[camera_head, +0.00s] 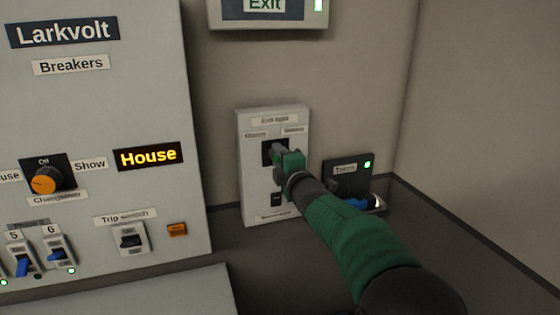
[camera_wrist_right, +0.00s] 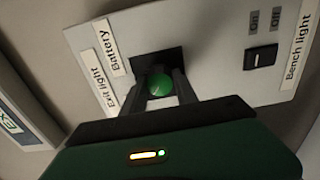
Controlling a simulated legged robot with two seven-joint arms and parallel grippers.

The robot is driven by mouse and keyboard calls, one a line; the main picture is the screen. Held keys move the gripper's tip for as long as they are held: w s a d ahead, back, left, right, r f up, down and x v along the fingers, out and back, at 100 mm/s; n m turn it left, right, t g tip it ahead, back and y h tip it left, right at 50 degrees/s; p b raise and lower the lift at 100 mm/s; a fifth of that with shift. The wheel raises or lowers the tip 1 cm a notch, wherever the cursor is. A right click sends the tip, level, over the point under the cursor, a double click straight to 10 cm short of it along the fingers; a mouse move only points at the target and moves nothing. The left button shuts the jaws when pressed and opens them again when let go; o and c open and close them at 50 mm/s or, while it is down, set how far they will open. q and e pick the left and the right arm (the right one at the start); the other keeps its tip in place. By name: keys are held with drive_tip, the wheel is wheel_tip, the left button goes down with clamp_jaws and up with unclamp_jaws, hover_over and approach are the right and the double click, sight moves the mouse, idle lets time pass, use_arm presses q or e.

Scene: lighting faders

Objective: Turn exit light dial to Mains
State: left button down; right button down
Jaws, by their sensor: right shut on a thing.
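The exit light dial (camera_wrist_right: 161,85) is a round green knob on a dark square plate. It sits on the white switch panel (camera_head: 247,189), under the "Exit light" label (camera_head: 274,119). The "Battery" label (camera_wrist_right: 114,48) is readable in the wrist view; the Mains label is hidden there behind my gripper. My right gripper (camera_head: 276,154) is shut on the dial, with one finger on each side of it in the wrist view. In the head view the gripper covers the dial. I cannot tell surely which way the dial's pale mark points. My left gripper is out of view.
A small dark bench light switch (camera_head: 276,199) is lower on the same panel. A lit Exit sign (camera_head: 265,8) hangs above. The grey breaker panel (camera_head: 100,130) is at the left. A dark unit (camera_head: 348,176) with a green lamp stands right of the panel, close to my arm.

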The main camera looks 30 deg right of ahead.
drive_tip(key=shift+a+f, duration=0.2)
drive_tip(key=shift+f, duration=0.15)
drive_tip(key=c, duration=1.2)
unclamp_jaws()
drive_tip(key=shift+o, duration=1.2)
drive_tip(key=shift+a+r, duration=0.1)
drive_tip(key=shift+r, duration=0.1)
drive_tip(key=b+v, duration=0.2)
drive_tip(key=v, duration=1.4)
drive_tip(key=shift+s+b, duration=0.3)
drive_tip(key=shift+s, duration=0.1)
